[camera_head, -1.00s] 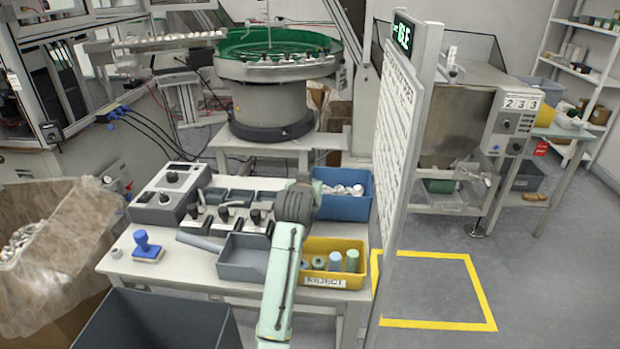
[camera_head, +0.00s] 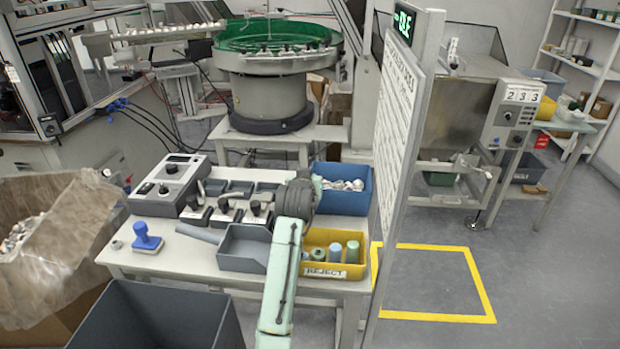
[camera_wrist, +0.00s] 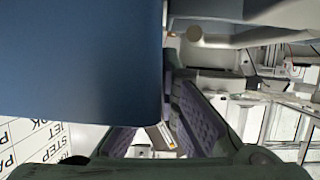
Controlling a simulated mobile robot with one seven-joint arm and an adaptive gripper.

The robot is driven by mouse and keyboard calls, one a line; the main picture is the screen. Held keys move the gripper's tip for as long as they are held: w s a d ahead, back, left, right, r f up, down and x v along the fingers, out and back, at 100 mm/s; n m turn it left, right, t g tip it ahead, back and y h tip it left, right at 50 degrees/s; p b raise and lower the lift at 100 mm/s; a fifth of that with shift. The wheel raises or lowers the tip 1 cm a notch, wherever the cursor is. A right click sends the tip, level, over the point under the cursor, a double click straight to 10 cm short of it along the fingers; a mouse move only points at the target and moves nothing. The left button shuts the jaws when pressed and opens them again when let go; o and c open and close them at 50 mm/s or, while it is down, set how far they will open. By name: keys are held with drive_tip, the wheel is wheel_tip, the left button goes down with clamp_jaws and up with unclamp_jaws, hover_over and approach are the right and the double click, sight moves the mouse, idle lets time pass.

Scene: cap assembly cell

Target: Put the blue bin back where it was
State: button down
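The blue bin (camera_head: 344,201) stands at the back right corner of the white table, with several whitish caps in it. My arm comes up from the front, and its dark wrist is at the bin's left side. My gripper is hidden behind that wrist in the head view. In the wrist view my gripper (camera_wrist: 160,125) has its two purple-padded fingers apart, with a gap between them. A blue bin wall (camera_wrist: 80,60) fills the upper left there, close to the fingers and covering part of one. Whether they touch it is not clear.
The yellow REJECT bin (camera_head: 350,271) with several cylinders sits just in front of the blue bin. A grey tray (camera_head: 235,262) lies left of my arm. An upright sign panel (camera_head: 402,130) stands close on the right. A yellow floor outline (camera_head: 440,317) encloses empty floor.

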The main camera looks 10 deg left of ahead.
drive_tip(key=c, duration=1.7)
unclamp_jaws()
